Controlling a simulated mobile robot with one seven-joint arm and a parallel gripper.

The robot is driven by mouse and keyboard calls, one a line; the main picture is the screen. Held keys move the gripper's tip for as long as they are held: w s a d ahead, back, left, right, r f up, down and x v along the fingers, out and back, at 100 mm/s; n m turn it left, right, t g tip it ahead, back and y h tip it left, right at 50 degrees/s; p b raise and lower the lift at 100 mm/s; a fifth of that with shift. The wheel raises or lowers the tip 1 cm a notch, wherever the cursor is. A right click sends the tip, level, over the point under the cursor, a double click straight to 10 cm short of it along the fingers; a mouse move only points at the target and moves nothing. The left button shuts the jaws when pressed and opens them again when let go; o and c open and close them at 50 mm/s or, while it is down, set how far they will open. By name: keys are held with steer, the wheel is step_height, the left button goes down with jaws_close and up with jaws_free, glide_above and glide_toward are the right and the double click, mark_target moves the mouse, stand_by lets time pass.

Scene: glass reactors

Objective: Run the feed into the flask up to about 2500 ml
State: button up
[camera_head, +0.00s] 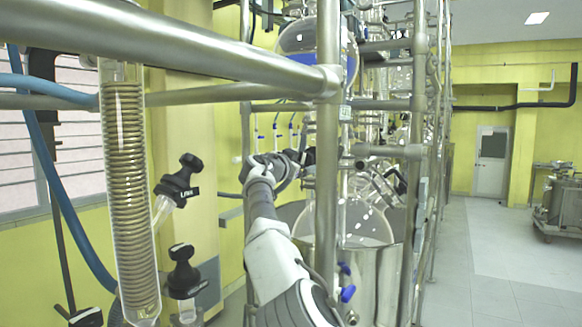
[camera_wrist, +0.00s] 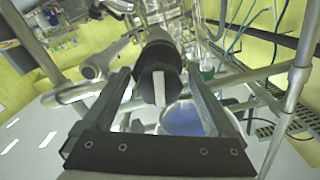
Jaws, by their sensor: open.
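My gripper (camera_wrist: 160,78) is open in the wrist view, with one finger on each side of a black knob (camera_wrist: 158,62) with a pale bar across its face. I cannot tell whether the fingers touch it. In the head view my gripper (camera_head: 300,157) reaches behind the steel uprights, and its fingers are hard to make out. A large clear round flask (camera_head: 357,225) sits low in a steel pot (camera_head: 385,265). Its level cannot be read. A round glass vessel (camera_head: 305,38) with some blue liquid hangs above, partly behind a post.
A steel pipe frame (camera_head: 327,140) stands close around my arm. A glass coil condenser (camera_head: 125,180) and black-capped valves (camera_head: 184,270) are at the left. A blue hose (camera_head: 62,190) hangs there. The floor (camera_head: 500,250) at the right is largely clear, with a steel cart (camera_head: 560,212) beyond.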

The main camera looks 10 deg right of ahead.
steer(key=b+v, duration=1.1)
steer(key=v, duration=0.6)
